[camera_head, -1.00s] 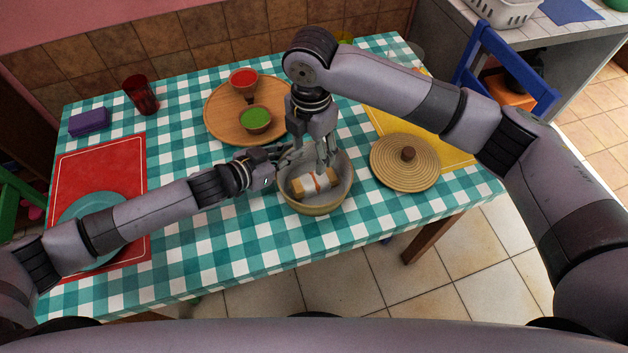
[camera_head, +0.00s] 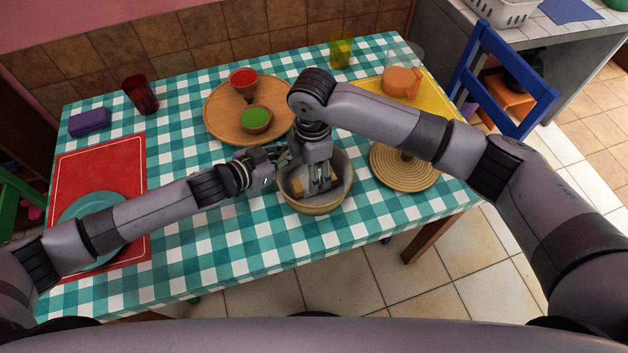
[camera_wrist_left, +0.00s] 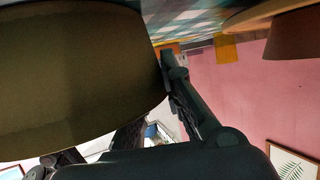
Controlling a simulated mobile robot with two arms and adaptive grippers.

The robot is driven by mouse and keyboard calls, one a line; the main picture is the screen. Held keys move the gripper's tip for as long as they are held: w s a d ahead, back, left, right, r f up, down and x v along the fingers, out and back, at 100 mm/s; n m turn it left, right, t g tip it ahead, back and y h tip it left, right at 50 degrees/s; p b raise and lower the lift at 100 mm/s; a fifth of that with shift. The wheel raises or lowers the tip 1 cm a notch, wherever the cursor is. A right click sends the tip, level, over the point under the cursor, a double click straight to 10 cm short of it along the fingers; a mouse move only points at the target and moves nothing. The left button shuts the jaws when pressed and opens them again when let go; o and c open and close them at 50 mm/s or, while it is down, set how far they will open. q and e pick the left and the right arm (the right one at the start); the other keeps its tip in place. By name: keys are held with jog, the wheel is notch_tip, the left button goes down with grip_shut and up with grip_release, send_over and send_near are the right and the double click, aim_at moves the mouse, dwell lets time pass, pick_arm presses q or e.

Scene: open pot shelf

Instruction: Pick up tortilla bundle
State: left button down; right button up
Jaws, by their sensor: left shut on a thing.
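The tortilla bundle (camera_head: 297,187) lies inside a round tan basket (camera_head: 316,208) with a pale lining; only its left end shows past my right gripper. My right gripper (camera_head: 320,187) points down into the basket, its fingers at the bundle. Whether they are apart or closed on it cannot be told. My left gripper (camera_head: 284,157) is shut on the basket's rim at its upper left. In the left wrist view the basket (camera_wrist_left: 70,70) fills the left side, with gripper fingers against its edge. The woven lid (camera_head: 405,172) lies right of the basket, partly behind my right arm.
A wooden board (camera_head: 220,128) with a red bowl (camera_head: 243,80) and a green-filled bowl (camera_head: 256,120) is behind the basket. A pitcher (camera_head: 402,80) stands at back right. A teal plate (camera_head: 90,212) is at left. The checked cloth in front of the basket is clear.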

notch_tip(320, 180, down, 4)
jog(key=shift+s+d+f, duration=0.1)
jog(key=shift+d+f, duration=0.05)
jog(key=shift+f, duration=0.1)
jog(key=shift+c, duration=0.2)
jog(key=shift+r, duration=0.1)
jog(key=c, duration=1)
